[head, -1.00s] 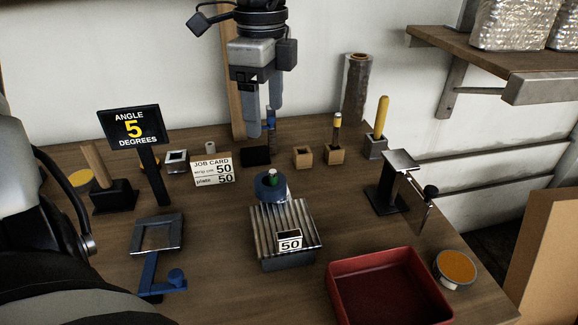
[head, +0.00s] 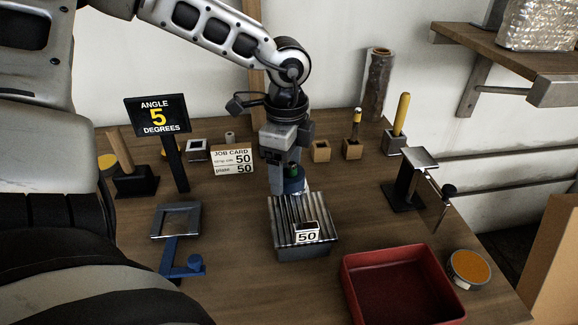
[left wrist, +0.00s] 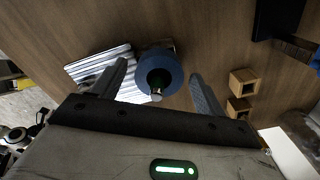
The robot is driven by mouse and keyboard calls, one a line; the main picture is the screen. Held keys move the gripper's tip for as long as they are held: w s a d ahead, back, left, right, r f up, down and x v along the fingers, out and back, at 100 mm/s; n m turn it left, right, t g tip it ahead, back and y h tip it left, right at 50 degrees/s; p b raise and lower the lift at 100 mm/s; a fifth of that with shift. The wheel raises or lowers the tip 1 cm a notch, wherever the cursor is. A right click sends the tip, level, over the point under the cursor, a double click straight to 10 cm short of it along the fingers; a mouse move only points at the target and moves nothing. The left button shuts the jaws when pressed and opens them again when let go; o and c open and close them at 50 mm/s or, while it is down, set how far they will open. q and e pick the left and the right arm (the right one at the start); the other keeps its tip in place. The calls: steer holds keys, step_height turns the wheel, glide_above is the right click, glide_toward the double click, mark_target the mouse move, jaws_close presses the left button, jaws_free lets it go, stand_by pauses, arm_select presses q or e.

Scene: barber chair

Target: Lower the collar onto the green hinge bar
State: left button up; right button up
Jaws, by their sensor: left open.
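The blue round collar (head: 296,186) is at the back end of the ribbed metal block (head: 290,215). The green hinge bar (head: 293,168) shows at its centre, and the collar appears to encircle it; how far down it sits is unclear. My left gripper (head: 283,185) points down at the collar, partly hiding it in the head view. In the left wrist view, its open fingers lie either side of the collar (left wrist: 172,64), with gaps and no visible contact. The dark green bar end (left wrist: 158,77) shows inside the ring. My right gripper is out of view.
A job card (head: 232,159) and an angle sign (head: 157,116) stand to the left. A red tray (head: 400,290) is at front right, and a black stand (head: 408,180) is at right. Small wooden holders (head: 320,151) stand behind.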

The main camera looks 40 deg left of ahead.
arm_select(q)
steer(key=c, duration=1.1)
